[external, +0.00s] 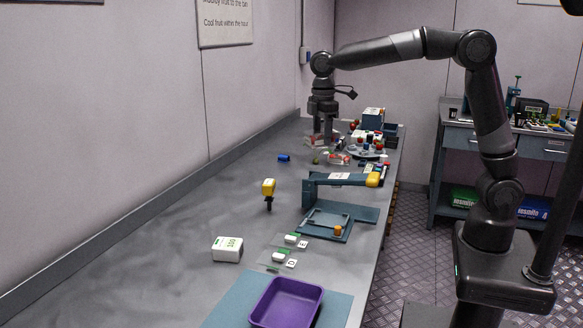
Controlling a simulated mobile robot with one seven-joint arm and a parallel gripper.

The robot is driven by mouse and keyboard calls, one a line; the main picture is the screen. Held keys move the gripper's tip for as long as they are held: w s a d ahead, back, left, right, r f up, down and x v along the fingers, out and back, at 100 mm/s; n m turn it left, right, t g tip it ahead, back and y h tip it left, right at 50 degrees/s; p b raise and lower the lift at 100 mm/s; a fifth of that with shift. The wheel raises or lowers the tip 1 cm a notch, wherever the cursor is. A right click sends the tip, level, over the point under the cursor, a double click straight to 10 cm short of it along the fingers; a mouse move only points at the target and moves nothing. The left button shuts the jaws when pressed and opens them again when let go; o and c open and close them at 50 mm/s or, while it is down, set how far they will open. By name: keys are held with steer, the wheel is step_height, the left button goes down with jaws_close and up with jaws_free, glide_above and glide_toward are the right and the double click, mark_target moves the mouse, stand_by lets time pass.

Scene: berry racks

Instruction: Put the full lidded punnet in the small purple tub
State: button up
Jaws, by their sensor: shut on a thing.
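The small purple tub (287,305) sits empty on a blue-grey mat at the near end of the bench. My gripper (323,138) points down at the far end of the bench, near the wall. It is shut on a small clear punnet (314,141) with reddish contents, at or just above the bench top. The fingers partly cover this punnet, and its lid and how full it is are too small to tell. A second clear punnet with red fruit (340,159) lies just in front of it, to the right.
A blue frame-like device with a yellow handle (372,180) stands mid-bench. A yellow handheld tool (268,188), a white box (228,249), small cards and a blue cylinder (284,158) lie around. Fruit and boxes crowd the far right. The left bench strip is mostly clear.

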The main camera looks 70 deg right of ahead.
steer(key=s+a+n, duration=0.4)
steer(key=a+n, duration=0.1)
steer(key=a, duration=1.2)
steer(key=s+a+n, duration=0.3)
steer(key=a+n, duration=0.1)
steer(key=a, duration=1.3)
steer(key=shift+s+a+f, duration=0.6)
steer(key=shift+a+f, duration=1.25)
steer(key=shift+f, duration=0.9)
steer(key=shift+s+a+f, duration=0.6)
steer(key=shift+a+f, duration=1.3)
steer(key=shift+f, duration=0.85)
steer(key=shift+s+a+f, duration=0.6)
steer(key=shift+a+f, duration=1.25)
steer(key=shift+f, duration=0.9)
steer(key=shift+f, duration=0.1)
steer(key=o, duration=1)
steer(key=shift+o, duration=0.2)
